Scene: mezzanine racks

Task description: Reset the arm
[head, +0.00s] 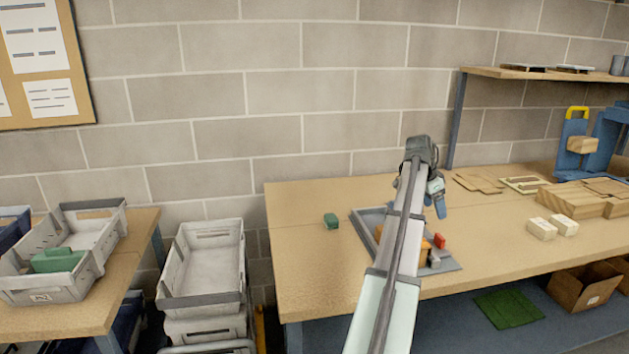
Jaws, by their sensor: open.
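My arm reaches from the bottom of the head view up over the wooden workbench (300,215). My gripper (440,205) is at its far end, hanging above the bench just right of the arm. It is open, and I see nothing held in it, though its fingers are small in this view. A grey tray (366,217) lies on the bench under the arm. It holds an orange thing (424,251) and a small red and white thing (438,243). My arm hides the tray's middle.
A small green block (331,221) sits on the bench left of the tray. Right are cream blocks (541,229), wooden blocks (572,199) and a blue fixture (573,140). A shelf (545,74) overhangs the back right. Grey bins (205,275) stand left, apart from the bench.

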